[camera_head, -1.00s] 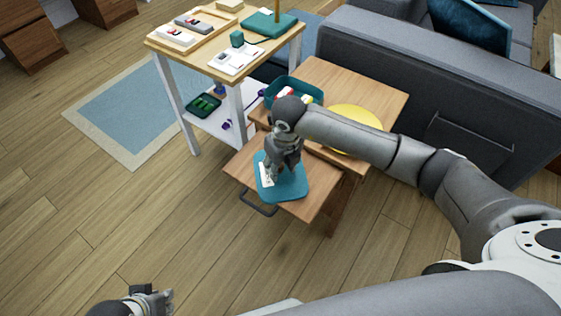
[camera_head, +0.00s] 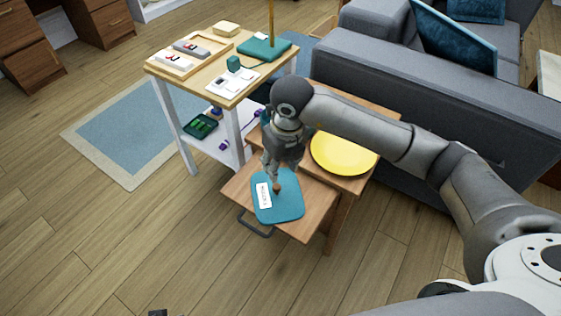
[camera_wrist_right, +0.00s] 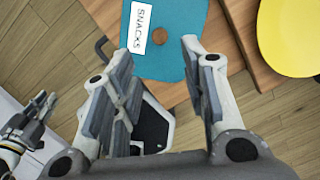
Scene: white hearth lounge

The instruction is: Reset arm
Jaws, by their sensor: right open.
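My right gripper (camera_head: 281,172) hangs above the teal mat (camera_head: 290,212) on the pulled-out shelf of the small wooden table. In the right wrist view its two fingers (camera_wrist_right: 160,58) are spread with nothing between them. The mat (camera_wrist_right: 190,30) carries a white label reading SNACKS (camera_wrist_right: 139,27) and a small round brown item (camera_wrist_right: 159,37), apart from the fingers. Only a dark scrap of my left gripper (camera_head: 158,312) shows at the bottom edge of the head view. It also shows at the left of the wrist view (camera_wrist_right: 32,125), where its opening is unclear.
A yellow plate (camera_head: 344,153) sits on the small table (camera_head: 382,122), under my right arm. A taller shelf unit (camera_head: 252,89) with trays and boxes stands to the left. A grey sofa (camera_head: 440,90) is behind. The wooden floor (camera_head: 120,240) at front left is clear.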

